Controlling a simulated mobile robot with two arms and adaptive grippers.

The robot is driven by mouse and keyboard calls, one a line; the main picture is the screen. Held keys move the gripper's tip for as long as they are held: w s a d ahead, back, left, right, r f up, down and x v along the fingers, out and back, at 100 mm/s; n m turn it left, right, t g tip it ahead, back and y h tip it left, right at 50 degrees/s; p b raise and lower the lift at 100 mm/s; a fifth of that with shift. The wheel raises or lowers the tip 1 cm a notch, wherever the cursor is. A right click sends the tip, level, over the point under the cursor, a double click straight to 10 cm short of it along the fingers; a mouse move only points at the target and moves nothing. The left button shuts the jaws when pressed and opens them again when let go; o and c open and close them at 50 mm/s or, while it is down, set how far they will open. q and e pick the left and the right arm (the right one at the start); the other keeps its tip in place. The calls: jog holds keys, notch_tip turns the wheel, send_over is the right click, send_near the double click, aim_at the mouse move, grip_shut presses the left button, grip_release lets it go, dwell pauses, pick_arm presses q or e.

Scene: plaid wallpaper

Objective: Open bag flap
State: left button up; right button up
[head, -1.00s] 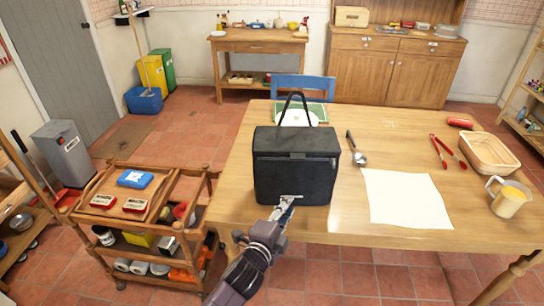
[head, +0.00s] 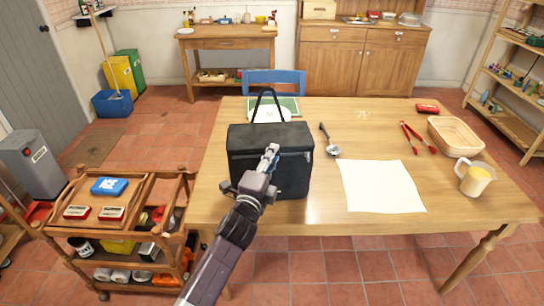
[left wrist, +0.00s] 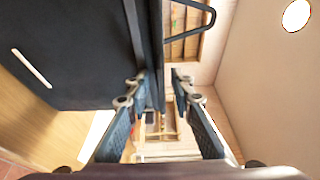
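The black bag (head: 290,172) stands upright on the wooden table, with its loop handle (head: 268,93) raised. Its top flap (head: 262,134) looks lowered over the opening. My left gripper (head: 271,152) is at the flap's front edge, near the middle, and hides part of the bag's front. In the left wrist view, my left gripper (left wrist: 157,82) is open, one finger on each side of a thin dark panel edge (left wrist: 153,45) that looks like the flap. The bag's dark body (left wrist: 70,50) fills the left side there. I cannot tell whether the fingers touch it. My right gripper is not in view.
On the table (head: 310,212) are a ladle (head: 329,140), a white sheet (head: 380,187), red tongs (head: 417,138), a basket (head: 455,136) and a jug (head: 474,178). A wooden trolley (head: 150,195) stands at the left. A blue chair (head: 275,80) is behind the table.

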pick_arm(q)
grip_shut()
dwell(0.3)
